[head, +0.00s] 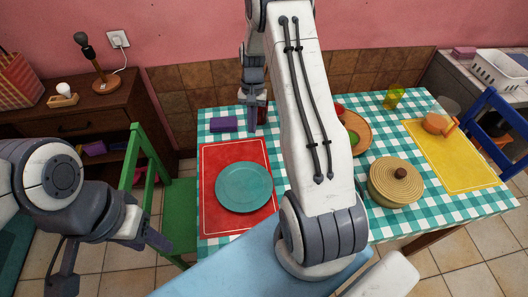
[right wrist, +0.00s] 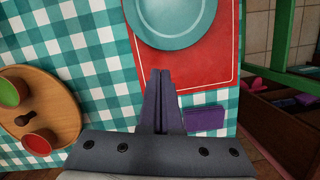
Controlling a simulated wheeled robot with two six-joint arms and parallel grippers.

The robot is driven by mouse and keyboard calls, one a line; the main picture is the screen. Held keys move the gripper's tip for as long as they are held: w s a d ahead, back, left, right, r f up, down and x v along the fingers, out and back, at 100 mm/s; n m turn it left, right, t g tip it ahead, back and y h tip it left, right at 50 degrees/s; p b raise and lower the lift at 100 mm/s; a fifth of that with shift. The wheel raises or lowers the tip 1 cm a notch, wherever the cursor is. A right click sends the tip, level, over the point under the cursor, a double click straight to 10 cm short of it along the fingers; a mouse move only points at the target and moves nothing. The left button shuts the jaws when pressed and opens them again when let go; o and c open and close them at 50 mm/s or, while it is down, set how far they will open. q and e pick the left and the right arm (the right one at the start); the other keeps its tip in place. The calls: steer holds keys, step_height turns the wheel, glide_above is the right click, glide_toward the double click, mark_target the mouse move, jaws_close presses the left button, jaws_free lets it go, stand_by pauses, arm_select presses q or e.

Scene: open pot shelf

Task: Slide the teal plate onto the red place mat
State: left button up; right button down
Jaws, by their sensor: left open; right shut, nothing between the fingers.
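My left gripper (head: 110,262) is open and empty, left of the table.
A purple block (head: 223,124) lies beyond the mat. A wooden board (head: 361,130) holding bowls, a lidded tan pot (head: 394,182), a yellow mat (head: 440,160) and a yellow-green cup (head: 393,97) are to the right. A green chair (head: 180,205) stands against the table's left side.

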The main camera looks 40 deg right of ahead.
steer(key=m, duration=0.2)
glide_above(268, 160)
steer(key=w+d, duration=0.2)
steer(key=d, duration=0.1)
steer(key=w+d+x, duration=0.1)
steer(key=x, duration=0.3)
steer(key=p+x, duration=0.1)
steer(key=x, duration=0.2)
steer(key=p+x, duration=0.1)
steer(key=x, duration=0.3)
steer(key=p+x, duration=0.1)
steer(key=x, duration=0.2)
steer(key=shift+s+a+f, duration=0.2)
steer(key=shift+a+f, duration=0.05)
steer(key=shift+a, duration=0.15)
steer(key=shift+s+a+r+p, duration=0.15)
steer(key=shift+s+a+p, duration=0.25)
steer(key=shift+a+p, duration=0.2)
steer(key=shift+s+a+r+p, duration=0.15)
steer(key=shift+s+a+p, duration=0.3)
steer(key=shift+p, duration=0.1)
steer(key=shift+s+a, duration=0.15)
steer(key=shift+a, duration=0.1)
steer(key=shift+s+a+f, duration=0.15)
steer(key=shift+a+f, duration=0.05)
